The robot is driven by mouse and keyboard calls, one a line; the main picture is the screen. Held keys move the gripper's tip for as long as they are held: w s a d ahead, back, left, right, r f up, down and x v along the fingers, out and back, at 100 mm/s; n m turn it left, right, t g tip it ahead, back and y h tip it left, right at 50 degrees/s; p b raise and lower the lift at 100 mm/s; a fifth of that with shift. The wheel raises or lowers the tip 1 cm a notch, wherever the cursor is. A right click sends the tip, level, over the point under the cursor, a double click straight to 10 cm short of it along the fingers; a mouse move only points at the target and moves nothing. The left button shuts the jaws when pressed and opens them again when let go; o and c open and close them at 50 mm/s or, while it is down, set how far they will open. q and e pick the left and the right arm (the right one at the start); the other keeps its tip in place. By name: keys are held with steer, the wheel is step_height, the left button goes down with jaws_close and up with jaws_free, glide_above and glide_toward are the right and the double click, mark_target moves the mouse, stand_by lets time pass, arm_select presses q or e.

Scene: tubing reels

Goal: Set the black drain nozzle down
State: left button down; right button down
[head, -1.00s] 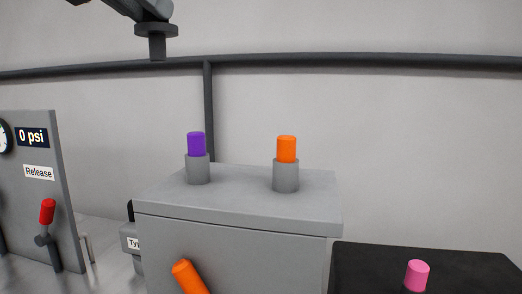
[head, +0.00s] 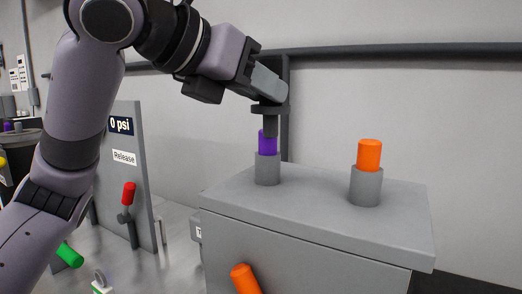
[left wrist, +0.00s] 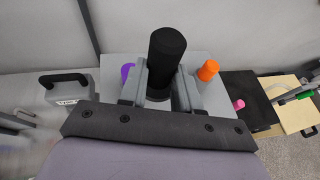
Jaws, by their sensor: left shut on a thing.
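My left gripper (head: 268,103) comes in from the left and is shut on the black drain nozzle (head: 270,124), which hangs upright below it. In the head view the nozzle's lower end overlaps the top of a purple-topped grey post (head: 267,168) on a grey cabinet (head: 320,203). In the left wrist view the nozzle (left wrist: 166,52) stands between the fingers (left wrist: 160,92), with the purple top (left wrist: 127,71) to its left. I cannot tell whether the nozzle touches the post. My right gripper is out of view.
An orange-topped grey post (head: 366,185) stands to the right on the cabinet, with bare surface between the posts. An orange cylinder (head: 246,279) sticks out at the cabinet's front. A panel with a red lever (head: 128,193) stands left. A pink cylinder (left wrist: 239,104) sits on a black surface.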

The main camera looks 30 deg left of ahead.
arm_select(q)
steer(key=shift+f, duration=4.45)
steer(key=shift+c, duration=1.8)
jaws_free()
steer(key=shift+f, duration=0.1)
